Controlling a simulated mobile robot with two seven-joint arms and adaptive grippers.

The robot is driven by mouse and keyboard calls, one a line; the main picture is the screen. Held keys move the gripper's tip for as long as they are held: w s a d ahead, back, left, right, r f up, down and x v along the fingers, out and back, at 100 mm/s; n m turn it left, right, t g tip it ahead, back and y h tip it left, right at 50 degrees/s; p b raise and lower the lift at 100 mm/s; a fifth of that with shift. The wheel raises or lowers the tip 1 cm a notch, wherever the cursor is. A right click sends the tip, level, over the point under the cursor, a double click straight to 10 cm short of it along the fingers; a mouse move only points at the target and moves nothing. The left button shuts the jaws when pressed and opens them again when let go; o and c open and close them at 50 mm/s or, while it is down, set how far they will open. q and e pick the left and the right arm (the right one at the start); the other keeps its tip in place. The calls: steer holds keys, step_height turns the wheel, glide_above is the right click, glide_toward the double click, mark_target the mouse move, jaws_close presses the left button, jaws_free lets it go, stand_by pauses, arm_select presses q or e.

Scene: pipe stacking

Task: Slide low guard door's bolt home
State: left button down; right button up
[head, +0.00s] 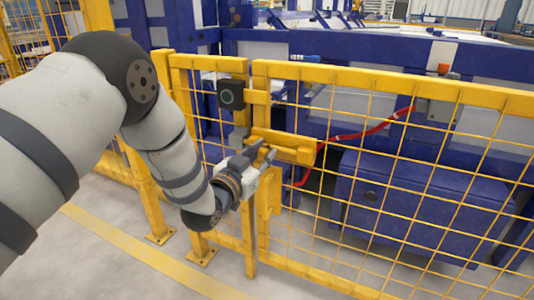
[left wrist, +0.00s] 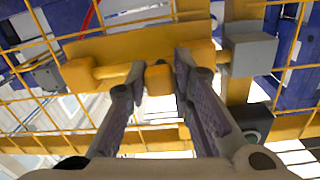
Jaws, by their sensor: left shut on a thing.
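The low guard door (head: 400,80) is a yellow frame with wire mesh. Its yellow bolt assembly (head: 295,153) sits near the door's left post, below the top rail. My left gripper (head: 263,149) reaches it from the left front. In the left wrist view, the bolt's bar (left wrist: 108,71) runs sideways, with a square yellow knob (left wrist: 158,80) at its middle. My left gripper (left wrist: 160,68) has its fingers either side of this knob, shut on it. A grey block (left wrist: 250,55) stands at the bar's right; I cannot tell whether the bar enters it. My right gripper is out of view.
A black box with a green ring (head: 231,94) is on the fence above the bolt. A red cable (head: 365,133) hangs behind the mesh near blue machinery (head: 400,200). Grey floor in front, with a yellow line (head: 140,250), looks clear.

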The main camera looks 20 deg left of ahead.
arm_select(q)
steer(key=c, duration=1.4)
jaws_free()
steer(key=shift+a, duration=0.35)
steer(key=shift+o, duration=0.2)
steer(key=shift+d, duration=0.1)
steer(key=s, duration=1.2)
steer(key=shift+a, duration=0.45)
